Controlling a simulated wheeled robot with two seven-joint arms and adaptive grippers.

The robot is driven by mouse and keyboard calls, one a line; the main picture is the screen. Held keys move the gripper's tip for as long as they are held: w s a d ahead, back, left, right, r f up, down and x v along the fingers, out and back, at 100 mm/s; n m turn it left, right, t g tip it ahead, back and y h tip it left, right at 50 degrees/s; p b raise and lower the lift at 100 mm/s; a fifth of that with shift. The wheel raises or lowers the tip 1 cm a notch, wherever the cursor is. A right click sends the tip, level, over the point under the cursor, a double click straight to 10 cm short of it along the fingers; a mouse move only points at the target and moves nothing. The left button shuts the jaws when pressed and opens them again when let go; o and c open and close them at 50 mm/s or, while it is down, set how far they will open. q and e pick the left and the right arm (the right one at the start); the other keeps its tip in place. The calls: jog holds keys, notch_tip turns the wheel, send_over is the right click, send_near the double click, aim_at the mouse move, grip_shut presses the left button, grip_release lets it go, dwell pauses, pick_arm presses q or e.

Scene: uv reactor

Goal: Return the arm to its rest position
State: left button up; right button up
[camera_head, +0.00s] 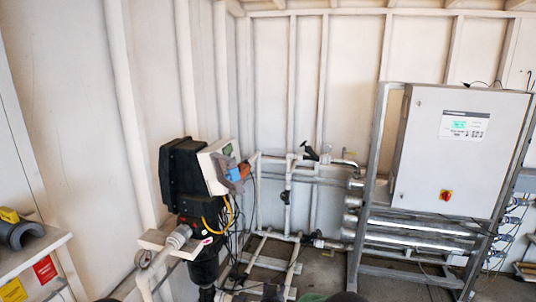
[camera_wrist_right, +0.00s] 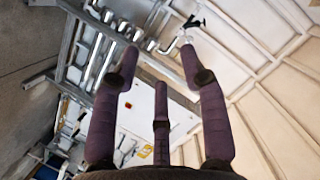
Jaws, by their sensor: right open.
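My right gripper (camera_wrist_right: 160,62) shows in the right wrist view with its purple-grey fingers spread open. Nothing is seen between them. Behind the fingers are the white control cabinet (camera_wrist_right: 138,118), its metal frame and pipes; the gripper appears apart from them. In the head view only dark rounded parts show at the bottom edge, near the middle, and they are too cut off to tell which part of me they are. My left gripper is in neither view.
The white cabinet (camera_head: 460,150) with a red-yellow switch (camera_head: 446,195) stands on a metal frame at right, above steel tubes (camera_head: 415,242). A black dosing unit (camera_head: 183,175) stands left of centre. Pipework (camera_head: 290,195) runs between them. A shelf (camera_head: 35,247) is at far left.

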jog(key=s+d+f+n+g+y+b, duration=0.1)
jog(key=s+d+f+n+g+y, duration=0.2)
jog(key=s+f, duration=0.65)
jog(key=s+d+f+g+b, duration=0.2)
jog(key=s+d+f+g, duration=0.15)
jog(key=s+f, duration=0.65)
jog(key=s+f+g+y+b, duration=0.1)
jog(key=s+f+g, duration=0.2)
jog(key=s, duration=0.9)
jog(key=s+f+n+g+y+b, duration=0.1)
jog(key=s+f+g, duration=0.3)
jog(key=s, duration=0.9)
jog(key=shift+s+d+g+y, duration=0.3)
jog(key=shift+d+g+y, duration=0.05)
jog(key=shift+d+y, duration=0.1)
